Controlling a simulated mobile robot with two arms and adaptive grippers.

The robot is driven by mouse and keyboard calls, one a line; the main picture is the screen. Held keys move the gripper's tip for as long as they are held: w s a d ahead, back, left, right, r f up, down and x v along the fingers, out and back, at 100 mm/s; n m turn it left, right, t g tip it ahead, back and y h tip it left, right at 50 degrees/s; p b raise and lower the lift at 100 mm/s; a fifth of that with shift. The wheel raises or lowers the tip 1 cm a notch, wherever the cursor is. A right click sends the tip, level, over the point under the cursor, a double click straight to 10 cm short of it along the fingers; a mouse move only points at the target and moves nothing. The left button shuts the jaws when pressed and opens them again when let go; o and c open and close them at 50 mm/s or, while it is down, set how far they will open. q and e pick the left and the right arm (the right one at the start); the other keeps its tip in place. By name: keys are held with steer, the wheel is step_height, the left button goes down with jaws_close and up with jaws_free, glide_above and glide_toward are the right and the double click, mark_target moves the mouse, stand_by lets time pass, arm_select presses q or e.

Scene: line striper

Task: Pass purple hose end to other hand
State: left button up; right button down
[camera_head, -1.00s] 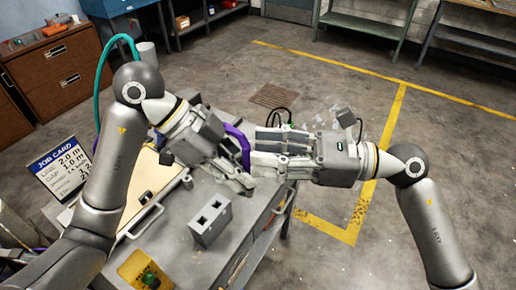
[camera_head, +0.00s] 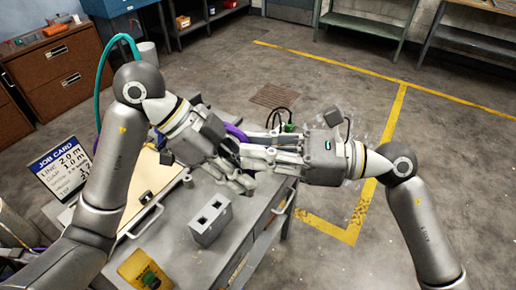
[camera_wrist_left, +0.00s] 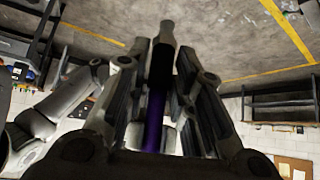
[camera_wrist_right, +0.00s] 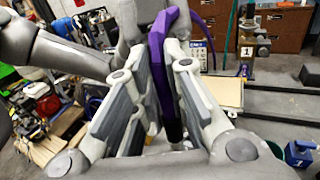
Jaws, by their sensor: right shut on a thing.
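The purple hose end (camera_wrist_right: 158,75) runs between the fingers of my right gripper (camera_wrist_right: 167,55) in the right wrist view, its black end near the palm. That gripper is shut on it. In the left wrist view the purple hose (camera_wrist_left: 155,118) also lies between the fingers of my left gripper (camera_wrist_left: 163,65), leading to a dark sleeve and a grey tip. Whether those fingers press on it is unclear. In the head view my left gripper (camera_head: 238,170) and right gripper (camera_head: 258,152) meet over the bench edge and hide most of the hose (camera_head: 236,132).
Below the grippers is a grey bench (camera_head: 262,215) with a grey two-hole block (camera_head: 210,222) and a yellow tray (camera_head: 143,269). A job card (camera_head: 62,165) stands at the left. Open floor lies to the right.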

arm_select(q)
steer(key=shift+o, duration=1.4)
